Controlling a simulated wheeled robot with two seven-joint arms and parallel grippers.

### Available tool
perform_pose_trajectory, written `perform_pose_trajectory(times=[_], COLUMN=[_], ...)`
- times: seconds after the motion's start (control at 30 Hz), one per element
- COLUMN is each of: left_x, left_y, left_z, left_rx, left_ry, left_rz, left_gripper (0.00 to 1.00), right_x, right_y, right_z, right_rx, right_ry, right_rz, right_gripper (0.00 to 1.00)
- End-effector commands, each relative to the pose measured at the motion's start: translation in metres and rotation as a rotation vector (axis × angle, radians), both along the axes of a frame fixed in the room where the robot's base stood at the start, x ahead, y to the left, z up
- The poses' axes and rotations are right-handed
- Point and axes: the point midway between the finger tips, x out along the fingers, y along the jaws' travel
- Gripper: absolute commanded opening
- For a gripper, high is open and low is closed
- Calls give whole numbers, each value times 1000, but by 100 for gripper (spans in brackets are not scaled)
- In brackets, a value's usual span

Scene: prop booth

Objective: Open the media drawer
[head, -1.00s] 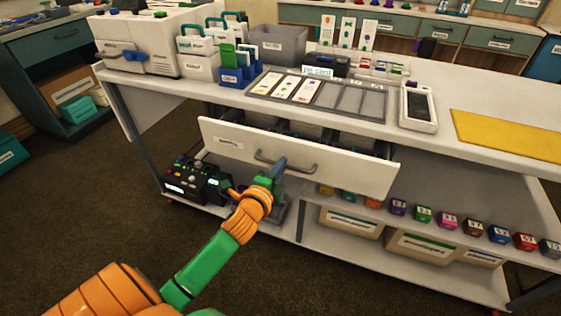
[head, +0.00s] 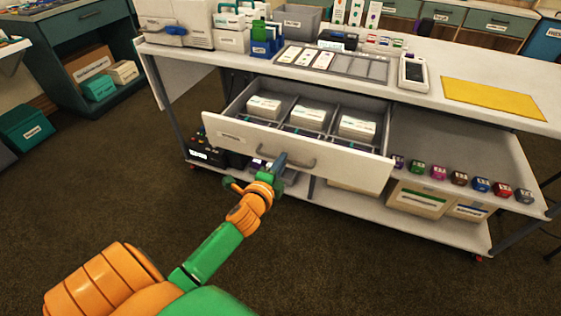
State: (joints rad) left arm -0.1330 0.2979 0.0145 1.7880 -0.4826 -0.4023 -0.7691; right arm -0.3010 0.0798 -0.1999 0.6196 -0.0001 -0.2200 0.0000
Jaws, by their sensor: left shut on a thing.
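The media drawer (head: 345,169) is a wide white-fronted drawer under the white table, pulled well out. Its grey inside has three sections, with stacks of white labelled packs in them. The drawer's grey bar handle (head: 303,163) is on the front face. My right gripper is not in view.
The white table (head: 460,75) carries a tray of cards (head: 290,54), a handheld device (head: 412,71) and a yellow mat (head: 493,98). The floor before the drawer is clear.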

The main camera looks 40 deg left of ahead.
Motion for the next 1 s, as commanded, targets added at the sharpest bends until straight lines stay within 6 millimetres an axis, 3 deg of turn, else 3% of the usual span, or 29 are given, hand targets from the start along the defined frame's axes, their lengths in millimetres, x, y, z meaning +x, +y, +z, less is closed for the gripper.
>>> perform_pose_trajectory(times=[0.47,0.5,0.6,0.87,1.0], left_x=[0,0,0,0,-16], left_y=[0,0,0,0,-4], left_z=[0,0,0,1,4], left_rx=[1,0,1,1,1], left_ry=[-1,-1,-1,-1,1], left_rz=[0,0,0,0,0], left_gripper=[0,23,44,44,44], right_x=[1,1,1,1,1], right_y=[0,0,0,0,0], right_z=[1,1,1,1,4], right_rx=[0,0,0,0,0], right_ry=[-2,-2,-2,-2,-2], right_rz=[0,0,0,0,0], right_gripper=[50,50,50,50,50])
